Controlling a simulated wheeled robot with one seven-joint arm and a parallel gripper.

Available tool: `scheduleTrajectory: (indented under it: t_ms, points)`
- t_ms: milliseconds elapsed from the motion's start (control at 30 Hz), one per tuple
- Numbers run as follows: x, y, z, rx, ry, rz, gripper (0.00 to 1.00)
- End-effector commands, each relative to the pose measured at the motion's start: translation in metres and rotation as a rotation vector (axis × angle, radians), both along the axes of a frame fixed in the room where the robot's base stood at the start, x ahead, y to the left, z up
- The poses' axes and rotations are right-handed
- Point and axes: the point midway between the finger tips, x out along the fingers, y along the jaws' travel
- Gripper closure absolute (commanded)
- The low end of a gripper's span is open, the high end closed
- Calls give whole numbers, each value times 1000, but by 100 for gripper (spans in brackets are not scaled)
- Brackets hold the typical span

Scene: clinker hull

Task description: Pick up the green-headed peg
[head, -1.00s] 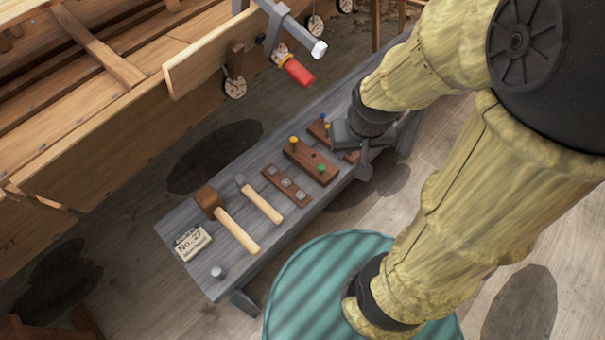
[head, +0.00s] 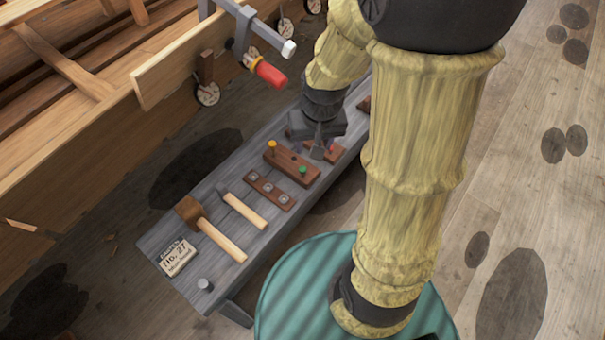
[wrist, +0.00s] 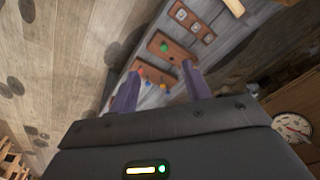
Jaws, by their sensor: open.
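The green-headed peg (head: 302,169) stands in a dark wooden block (head: 284,160) on the grey bench, with a yellow-headed peg (head: 272,146) at the block's other end. In the wrist view the green head (wrist: 164,47) shows beyond the fingertips, between their lines. My gripper (head: 319,151) is over the bench just right of and behind the green peg, pointing down. In the wrist view its two fingers (wrist: 160,84) are spread apart with nothing between them touching. It is apart from the peg.
A second block (head: 340,152) with coloured pegs is partly hidden behind my gripper. A drilled strip (head: 270,190), a hammer (head: 243,211), a mallet (head: 213,232) and a label card (head: 177,257) lie leftward on the bench (head: 160,236). A red-handled clamp (head: 268,72) hangs on the hull.

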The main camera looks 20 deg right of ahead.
Motion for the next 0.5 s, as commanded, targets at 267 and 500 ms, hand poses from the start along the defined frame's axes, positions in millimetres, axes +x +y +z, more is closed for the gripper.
scheduleTrajectory:
  t_ms: [267, 500]
  points:
    - [69, 2, -90, 15, 115, -161, 51]
    - [98, 1, -135, 6, 161, -240, 51]
